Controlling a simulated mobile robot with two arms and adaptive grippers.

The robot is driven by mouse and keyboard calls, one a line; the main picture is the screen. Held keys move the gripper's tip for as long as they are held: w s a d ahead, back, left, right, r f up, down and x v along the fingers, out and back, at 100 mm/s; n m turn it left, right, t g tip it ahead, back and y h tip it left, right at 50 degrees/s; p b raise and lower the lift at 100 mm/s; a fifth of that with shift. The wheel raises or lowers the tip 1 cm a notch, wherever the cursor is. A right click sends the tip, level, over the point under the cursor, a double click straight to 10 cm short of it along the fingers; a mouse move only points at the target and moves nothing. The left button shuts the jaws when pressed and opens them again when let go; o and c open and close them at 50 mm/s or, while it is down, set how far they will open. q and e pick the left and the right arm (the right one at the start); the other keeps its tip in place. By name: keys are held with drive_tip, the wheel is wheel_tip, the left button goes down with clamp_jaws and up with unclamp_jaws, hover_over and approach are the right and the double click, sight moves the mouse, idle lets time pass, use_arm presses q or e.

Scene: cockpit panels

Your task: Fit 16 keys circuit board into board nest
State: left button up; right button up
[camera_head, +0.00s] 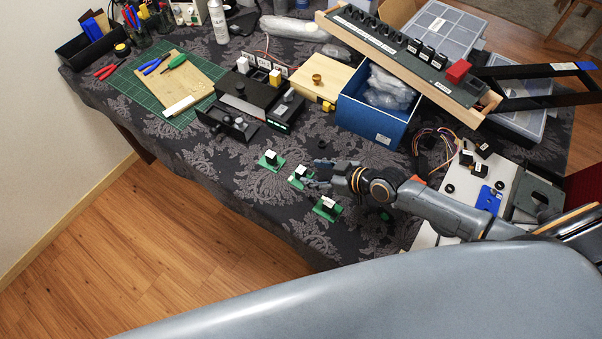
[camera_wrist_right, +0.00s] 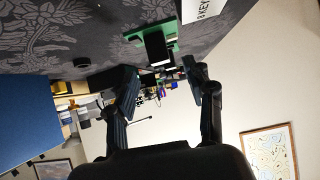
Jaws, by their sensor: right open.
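Three small green circuit boards stand on the dark patterned cloth: a far one (camera_head: 270,160), a middle one (camera_head: 298,184) and a near one (camera_head: 327,212). Each carries a dark block with a white label. I cannot read which is the 16 keys board. My right gripper (camera_head: 312,177) is open beside the middle board, its fingers partly covering it. In the wrist view the open fingers (camera_wrist_right: 160,80) point toward a green board (camera_wrist_right: 135,36) with a black block. A grey recessed fixture (camera_head: 540,196) at the right may be the board nest. The left gripper is not in view.
A white panel (camera_head: 462,208) with a blue plate (camera_head: 488,200) lies at the right. A blue box (camera_head: 370,122) and a long wooden-framed switch panel (camera_head: 400,52) stand behind the gripper. Black control units (camera_head: 262,98) are further left. The cloth left of the boards is clear.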

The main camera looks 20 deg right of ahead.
sight(302, 170)
drive_tip(key=x, duration=0.4)
drive_tip(key=shift+w+a, duration=0.15)
drive_tip(key=shift+w, duration=0.1)
drive_tip(key=shift+s, duration=0.1)
clamp_jaws()
